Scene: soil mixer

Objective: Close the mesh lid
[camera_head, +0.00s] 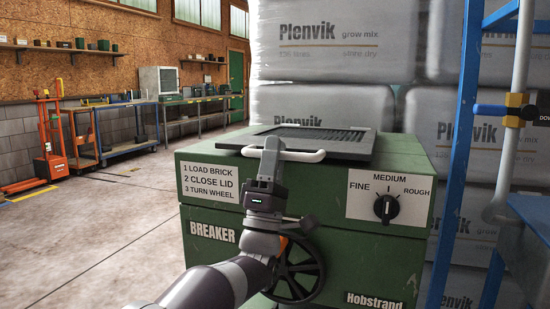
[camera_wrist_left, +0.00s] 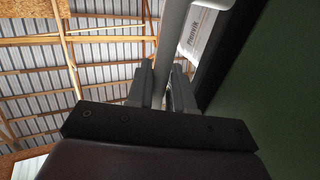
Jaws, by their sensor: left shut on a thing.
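The mesh lid (camera_head: 345,150), a dark panel with a grey frame, lies nearly flat on top of the green breaker box (camera_head: 210,240). I cannot tell whether a small gap is left under it. Its white bar handle (camera_head: 304,156) runs along the front edge. My left gripper (camera_head: 271,148) is shut on the left part of this handle, reaching up from in front of the box. In the left wrist view, the fingers (camera_wrist_left: 161,88) are on either side of the pale handle bar (camera_wrist_left: 172,40). My right gripper is not in view.
A black handwheel (camera_head: 300,270) on the box front sits close beside my left forearm. A selector knob (camera_head: 386,208) is at its right. Wrapped Plenvik bags (camera_head: 330,108) stand behind the box, and a blue post (camera_head: 458,150) stands right.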

